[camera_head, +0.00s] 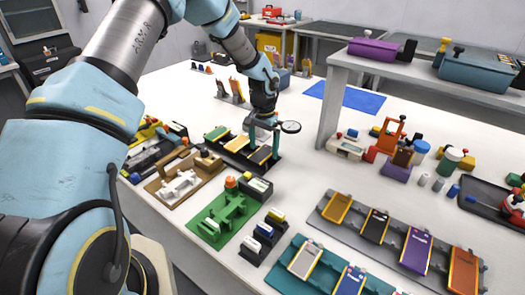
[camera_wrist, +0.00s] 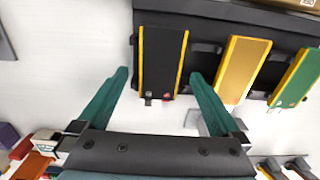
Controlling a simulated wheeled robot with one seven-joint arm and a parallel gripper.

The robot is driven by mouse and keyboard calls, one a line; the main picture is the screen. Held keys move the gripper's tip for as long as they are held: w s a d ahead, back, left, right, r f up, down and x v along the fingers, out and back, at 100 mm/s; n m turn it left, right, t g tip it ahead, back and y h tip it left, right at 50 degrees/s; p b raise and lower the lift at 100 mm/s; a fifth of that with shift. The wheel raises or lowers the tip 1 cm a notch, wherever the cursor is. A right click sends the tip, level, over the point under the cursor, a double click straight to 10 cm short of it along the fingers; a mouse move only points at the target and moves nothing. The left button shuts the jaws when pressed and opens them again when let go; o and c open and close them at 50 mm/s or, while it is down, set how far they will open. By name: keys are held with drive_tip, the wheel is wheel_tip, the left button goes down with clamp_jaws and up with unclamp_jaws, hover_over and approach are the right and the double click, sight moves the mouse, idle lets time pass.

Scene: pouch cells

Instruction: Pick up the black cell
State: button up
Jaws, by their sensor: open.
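The black cell (camera_wrist: 162,60), a flat black pouch with yellow side edges, lies in a dark rack (camera_wrist: 208,18) in the wrist view. In the head view the black cell (camera_head: 260,155) is at the rack's right end. My gripper (camera_wrist: 160,76) is open and empty. Its two teal fingers appear on either side of the cell's near end, with gaps on both sides; I cannot tell their height over it. In the head view my gripper (camera_head: 263,135) is just above the cell. A gold cell (camera_wrist: 244,68) and a green cell (camera_wrist: 295,78) lie alongside.
A grey rack (camera_head: 340,222) at the front right holds several cells, one of them dark. A green fixture (camera_head: 228,210) and a brown fixture (camera_head: 178,180) stand near the dark rack. A raised shelf (camera_head: 420,75) stands at the right.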

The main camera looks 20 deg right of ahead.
drive_tip(key=shift+f, duration=0.2)
drive_tip(key=c, duration=1.3)
